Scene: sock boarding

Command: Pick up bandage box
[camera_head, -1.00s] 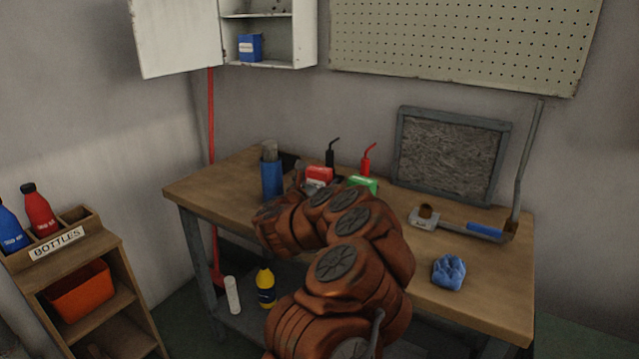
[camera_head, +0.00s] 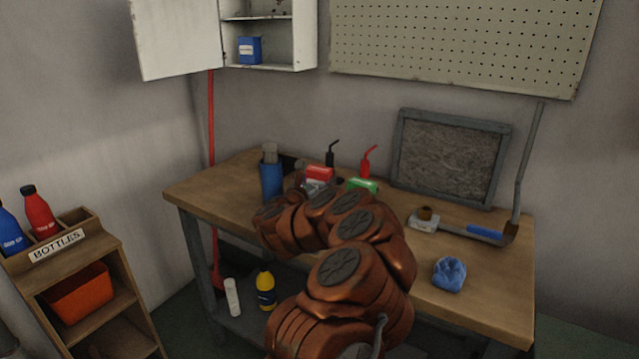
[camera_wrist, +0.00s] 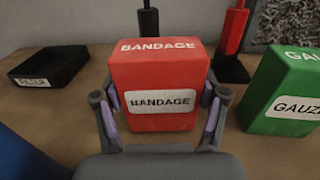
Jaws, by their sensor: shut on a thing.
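The red bandage box (camera_wrist: 158,75), with white "BANDAGE" lettering and a white label, stands upright in the middle of the wrist view. In the head view the bandage box (camera_head: 319,173) shows at the back of the workbench, partly behind my arm. My gripper (camera_wrist: 162,112) has a finger on each side of the box and is shut on it. Its fingers are mostly hidden in the head view. I cannot tell whether the box's base touches the bench.
A green gauze box (camera_wrist: 285,90) stands close to the right. A blue cylinder (camera_head: 271,180) is on the left. A black tray (camera_wrist: 48,67), a black bottle (camera_head: 330,155) and a red bottle (camera_head: 367,160) are near.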

